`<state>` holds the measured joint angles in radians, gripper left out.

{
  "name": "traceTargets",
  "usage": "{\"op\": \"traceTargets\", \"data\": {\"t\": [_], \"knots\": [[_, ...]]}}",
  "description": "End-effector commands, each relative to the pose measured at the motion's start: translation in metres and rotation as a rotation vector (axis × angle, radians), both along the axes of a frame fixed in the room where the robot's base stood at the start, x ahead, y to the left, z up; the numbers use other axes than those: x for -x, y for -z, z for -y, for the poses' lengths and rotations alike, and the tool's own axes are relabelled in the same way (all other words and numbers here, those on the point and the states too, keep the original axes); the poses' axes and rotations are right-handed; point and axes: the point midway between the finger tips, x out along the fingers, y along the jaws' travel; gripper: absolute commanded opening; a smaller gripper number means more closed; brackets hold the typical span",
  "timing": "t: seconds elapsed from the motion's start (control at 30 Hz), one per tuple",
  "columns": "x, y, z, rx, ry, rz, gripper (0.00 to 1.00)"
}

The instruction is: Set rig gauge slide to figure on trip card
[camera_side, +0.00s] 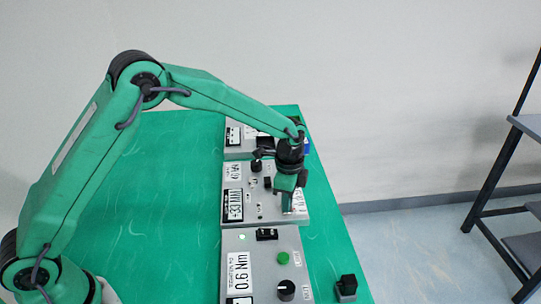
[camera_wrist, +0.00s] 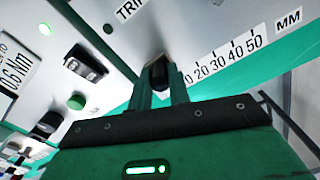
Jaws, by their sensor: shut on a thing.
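The dark gauge slide knob (camera_wrist: 158,74) is between my gripper's fingers (camera_wrist: 160,88) in the wrist view, and my gripper is shut on it. The printed scale (camera_wrist: 235,57) runs to the right of the fingers, with 20, 30, 40 and 50 legible and MM at its end. The low end of the scale is partly hidden by a finger, and I cannot read the slide's exact setting. In the side view my gripper (camera_side: 287,209) reaches down onto the right part of the middle grey rig (camera_side: 262,216). A card (camera_side: 235,205) on that rig's left appears to read 33 MM.
A nearer grey panel (camera_side: 262,262) carries a 0.6 Nm card (camera_side: 240,273), a green button (camera_side: 283,258) and a black knob (camera_side: 286,290). Another panel stands behind the middle rig. A small black block (camera_side: 347,286) sits at the right. The green tabletop (camera_side: 170,200) is clear at left.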

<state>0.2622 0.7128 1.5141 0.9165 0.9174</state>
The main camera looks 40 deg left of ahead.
Motion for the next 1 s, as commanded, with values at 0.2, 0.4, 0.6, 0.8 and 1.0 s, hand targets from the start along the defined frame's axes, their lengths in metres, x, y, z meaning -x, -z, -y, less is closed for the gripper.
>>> {"op": "traceTargets", "data": {"t": [0.2, 0.4, 0.6, 0.8, 1.0], "knots": [[-0.025, 0.000, -0.024, 0.001, -0.006, 0.003, 0.00], [-0.048, 0.000, -0.046, 0.001, -0.004, 0.005, 0.00], [-0.063, -0.001, -0.062, 0.001, -0.002, 0.006, 0.00], [-0.065, -0.001, -0.064, 0.001, -0.001, 0.006, 0.00], [-0.065, -0.001, -0.064, 0.001, -0.001, 0.006, 0.24]]}}
